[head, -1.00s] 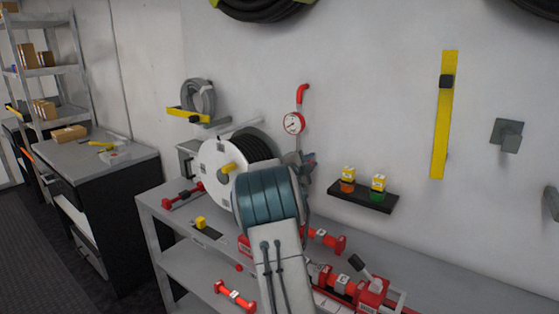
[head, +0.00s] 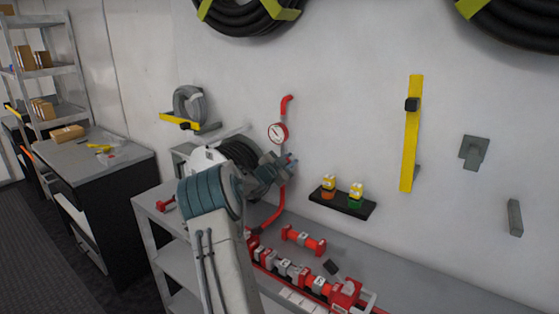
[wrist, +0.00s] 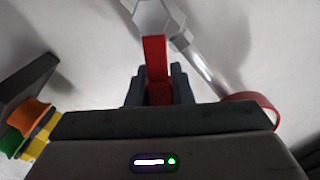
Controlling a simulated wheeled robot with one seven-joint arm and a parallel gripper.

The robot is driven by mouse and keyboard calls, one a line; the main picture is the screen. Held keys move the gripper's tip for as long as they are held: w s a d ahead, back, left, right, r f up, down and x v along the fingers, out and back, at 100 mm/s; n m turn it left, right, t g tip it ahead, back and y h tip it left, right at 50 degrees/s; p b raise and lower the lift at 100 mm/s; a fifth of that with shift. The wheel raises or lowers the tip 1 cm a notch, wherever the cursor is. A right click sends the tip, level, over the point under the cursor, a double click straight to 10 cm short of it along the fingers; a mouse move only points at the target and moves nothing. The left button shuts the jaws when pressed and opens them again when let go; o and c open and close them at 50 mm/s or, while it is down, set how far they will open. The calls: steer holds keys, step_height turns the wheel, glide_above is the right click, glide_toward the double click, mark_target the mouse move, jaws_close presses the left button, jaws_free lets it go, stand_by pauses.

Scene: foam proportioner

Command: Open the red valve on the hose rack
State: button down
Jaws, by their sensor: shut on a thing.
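The red valve handle (wrist: 155,52) is a flat red lever in the wrist view. Its lower part lies between the fingers of my gripper (wrist: 158,88), which is shut on it. A grey hexagonal fitting (wrist: 152,14) is just beyond the lever's far end. In the head view my gripper (head: 287,164) is at the red pipe (head: 282,200), below a round gauge (head: 278,132). The handle is too small and covered to make out clearly there. My arm hides part of the white hose reel (head: 205,158).
A small black shelf (head: 342,203) with two bottles is on the wall right of the gripper; it also shows in the wrist view (wrist: 22,85). Below is a grey bench (head: 400,270) with red fittings (head: 290,268). A yellow strip (head: 411,135) hangs further right.

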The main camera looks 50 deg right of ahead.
steer(key=shift+s, duration=0.1)
steer(key=c, duration=1.3)
jaws_free()
steer(key=a, duration=0.2)
steer(key=a+b, duration=0.1)
steer(key=a, duration=0.2)
steer(key=s+a, duration=0.1)
steer(key=a, duration=0.1)
steer(key=shift+a+b, duration=0.35)
steer(key=shift+a, duration=0.05)
